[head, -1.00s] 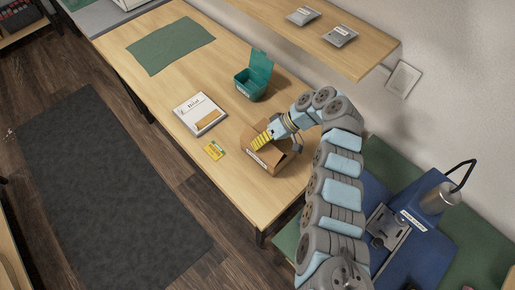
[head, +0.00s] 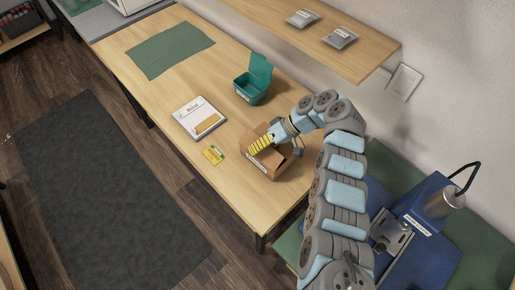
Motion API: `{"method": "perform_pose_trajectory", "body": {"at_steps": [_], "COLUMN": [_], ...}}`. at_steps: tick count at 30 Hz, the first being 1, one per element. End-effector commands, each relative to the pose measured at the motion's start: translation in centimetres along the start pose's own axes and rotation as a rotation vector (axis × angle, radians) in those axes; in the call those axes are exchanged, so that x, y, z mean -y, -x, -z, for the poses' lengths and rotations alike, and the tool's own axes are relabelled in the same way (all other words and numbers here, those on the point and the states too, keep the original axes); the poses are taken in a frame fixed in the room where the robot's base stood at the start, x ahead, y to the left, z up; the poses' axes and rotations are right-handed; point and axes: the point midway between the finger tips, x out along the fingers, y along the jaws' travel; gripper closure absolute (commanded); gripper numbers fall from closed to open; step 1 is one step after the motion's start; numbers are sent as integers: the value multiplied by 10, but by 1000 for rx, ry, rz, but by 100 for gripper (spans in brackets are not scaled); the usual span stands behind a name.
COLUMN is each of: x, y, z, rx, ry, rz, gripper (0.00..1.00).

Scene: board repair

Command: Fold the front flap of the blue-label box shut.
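A brown cardboard box (head: 262,168) stands near the front right corner of the wooden table in the head view. A pale label strip shows low on its near side; its colour is too small to tell. Flaps stick up at its right side. My gripper (head: 256,147), with yellow fingers, reaches in from the right, low over the box's left and upper part. It hides much of the box top, including how the front flap lies. Whether the fingers touch the box, or are open or shut, I cannot make out.
A green mat (head: 170,49) lies at the far end. A wooden shelf (head: 350,60) overhangs the back.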

Motion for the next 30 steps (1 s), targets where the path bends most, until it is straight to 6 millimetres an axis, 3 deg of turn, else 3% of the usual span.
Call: {"method": "perform_pose_trajectory", "body": {"at_steps": [30], "x": [8], "y": [2], "z": [2], "rx": [-3], "ry": [57], "rz": [-135], "gripper": [71]}}
